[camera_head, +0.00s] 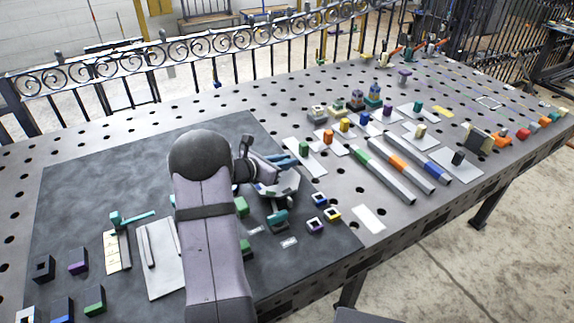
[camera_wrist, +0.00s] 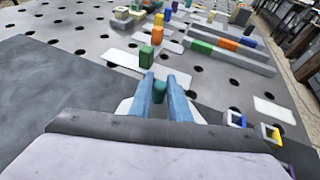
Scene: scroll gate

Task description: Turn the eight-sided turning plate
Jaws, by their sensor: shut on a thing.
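The eight-sided turning plate (camera_head: 286,186) is a pale grey plate on the dark mat, just right of my arm in the head view. My arm and gripper cover part of it. My gripper (camera_head: 284,161) is over the plate, with its blue fingers pointing to the far right. In the wrist view the fingers (camera_wrist: 163,80) are shut on a small teal knob (camera_wrist: 159,92) between them. Pale edges of the plate show on both sides of the fingers there. How the knob joins the plate is hidden.
A teal block (camera_head: 278,219) stands close to the plate's near side. Blue and yellow square rings (camera_head: 332,214) lie to its right. A green block (camera_head: 303,148) on a white card stands beyond. Long bars (camera_head: 396,164) lie farther right. Green blocks (camera_head: 241,206) are beside my arm.

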